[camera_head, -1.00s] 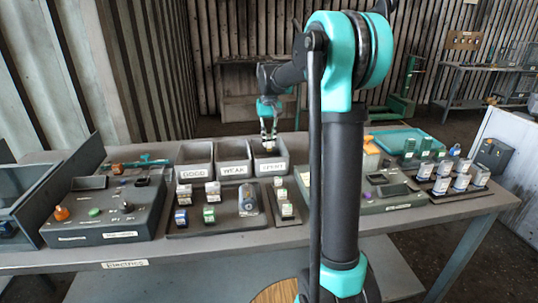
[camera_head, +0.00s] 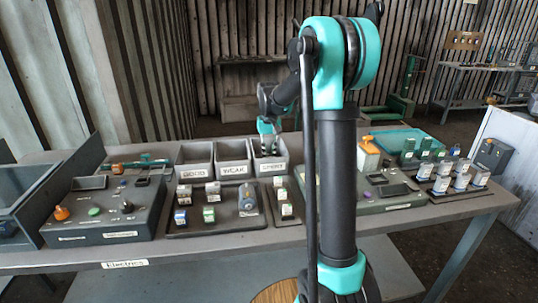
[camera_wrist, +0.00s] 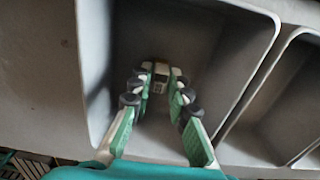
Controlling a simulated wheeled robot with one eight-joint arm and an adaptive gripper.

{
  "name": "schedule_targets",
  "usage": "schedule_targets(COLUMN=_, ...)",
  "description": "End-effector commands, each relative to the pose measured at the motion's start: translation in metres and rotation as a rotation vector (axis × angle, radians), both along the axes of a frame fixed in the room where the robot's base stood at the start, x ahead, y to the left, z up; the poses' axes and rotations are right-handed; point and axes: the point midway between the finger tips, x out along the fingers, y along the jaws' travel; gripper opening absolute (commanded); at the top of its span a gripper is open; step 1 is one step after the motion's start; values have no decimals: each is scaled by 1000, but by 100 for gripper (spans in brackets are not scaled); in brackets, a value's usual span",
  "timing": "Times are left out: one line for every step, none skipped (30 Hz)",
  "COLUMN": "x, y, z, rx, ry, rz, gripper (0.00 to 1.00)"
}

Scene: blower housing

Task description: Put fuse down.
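My gripper (camera_head: 268,149) reaches down into the right-hand bin (camera_head: 281,166) of a row of grey bins, whose label seems to read SPENT. In the wrist view my gripper (camera_wrist: 160,80) has its fingertips closed around a small pale fuse (camera_wrist: 159,77) with a brass-coloured end. The fuse is inside the bin's walls, close to the bottom. I cannot tell whether it touches the floor of the bin. In the head view the fuse is hidden by the fingers and the bin's front wall.
The WEAK bin (camera_head: 233,171) and the GOOD bin (camera_head: 194,174) stand to the left. A tray (camera_head: 226,220) with several small blocks lies in front. A panel with knobs (camera_head: 106,209) is at the left, another device (camera_head: 372,196) at the right. A teal tray (camera_head: 398,137) lies behind.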

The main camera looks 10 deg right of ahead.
Motion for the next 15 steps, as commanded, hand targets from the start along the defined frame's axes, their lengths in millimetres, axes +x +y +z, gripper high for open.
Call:
schedule_targets(x=0, y=0, z=0, rx=0, ry=0, rz=0, gripper=26)
schedule_targets(x=0, y=0, z=0, rx=0, ry=0, rz=0, gripper=30)
schedule_targets(x=0, y=0, z=0, rx=0, ry=0, rz=0, gripper=34)
schedule_targets(x=0, y=0, z=0, rx=0, ry=0, rz=0, gripper=35)
schedule_targets(x=0, y=0, z=0, rx=0, ry=0, rz=0, gripper=35)
schedule_targets(x=0, y=0, z=0, rx=0, ry=0, rz=0, gripper=35)
schedule_targets(x=0, y=0, z=0, rx=0, ry=0, rz=0, gripper=35)
schedule_targets(x=0, y=0, z=0, rx=0, ry=0, rz=0, gripper=35)
schedule_targets(x=0, y=0, z=0, rx=0, ry=0, rz=0, gripper=35)
schedule_targets(x=0, y=0, z=0, rx=0, ry=0, rz=0, gripper=35)
schedule_targets(x=0, y=0, z=0, rx=0, ry=0, rz=0, gripper=35)
schedule_targets(x=0, y=0, z=1, rx=0, ry=0, rz=0, gripper=35)
schedule_targets(x=0, y=0, z=2, rx=0, ry=0, rz=0, gripper=35)
schedule_targets(x=0, y=0, z=4, rx=0, ry=0, rz=0, gripper=35)
schedule_targets(x=0, y=0, z=7, rx=0, ry=0, rz=0, gripper=35)
